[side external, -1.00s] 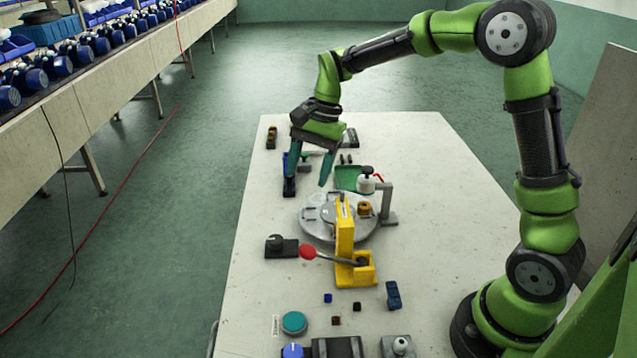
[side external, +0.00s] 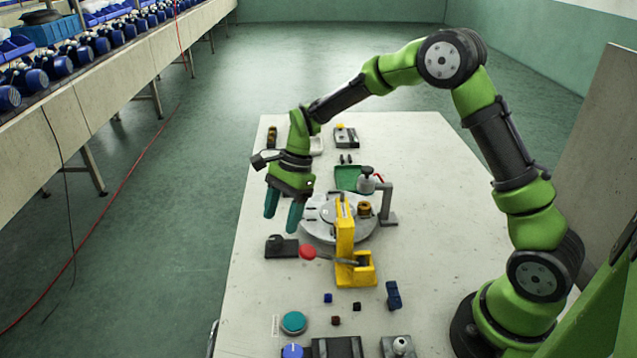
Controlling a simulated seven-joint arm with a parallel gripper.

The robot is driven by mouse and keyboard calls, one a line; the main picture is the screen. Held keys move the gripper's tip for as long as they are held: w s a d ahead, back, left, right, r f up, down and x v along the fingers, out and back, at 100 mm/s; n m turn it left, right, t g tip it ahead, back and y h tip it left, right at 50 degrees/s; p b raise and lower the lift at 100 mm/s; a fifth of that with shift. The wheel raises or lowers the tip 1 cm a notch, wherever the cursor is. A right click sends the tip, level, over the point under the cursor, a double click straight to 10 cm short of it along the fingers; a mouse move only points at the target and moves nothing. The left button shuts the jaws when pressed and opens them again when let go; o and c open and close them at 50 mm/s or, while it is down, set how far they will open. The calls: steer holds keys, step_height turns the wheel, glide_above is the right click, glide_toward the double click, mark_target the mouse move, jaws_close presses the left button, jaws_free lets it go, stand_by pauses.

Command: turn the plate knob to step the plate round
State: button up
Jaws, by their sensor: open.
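The round grey plate (side external: 318,225) lies in the middle of the table, partly hidden by a yellow press (side external: 346,232). A black knob on a dark base (side external: 276,246) sits at the plate's lower left, near the table's left edge. It looks like the plate knob, though no label shows. My green gripper (side external: 282,221) points down with its teal fingers apart and nothing between them. Its fingertips are just above the black knob in the picture, apart from it. The exact height gap cannot be told.
The press's red-tipped lever (side external: 308,252) reaches close to the knob's right. A bottle-like part on a grey bracket (side external: 386,205) stands at the plate's right. A green tray (side external: 348,177) lies behind. A teal button (side external: 293,322) and small cubes lie in front.

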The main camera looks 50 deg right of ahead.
mark_target(275, 239)
steer(key=x, duration=0.5)
steer(key=c, duration=1)
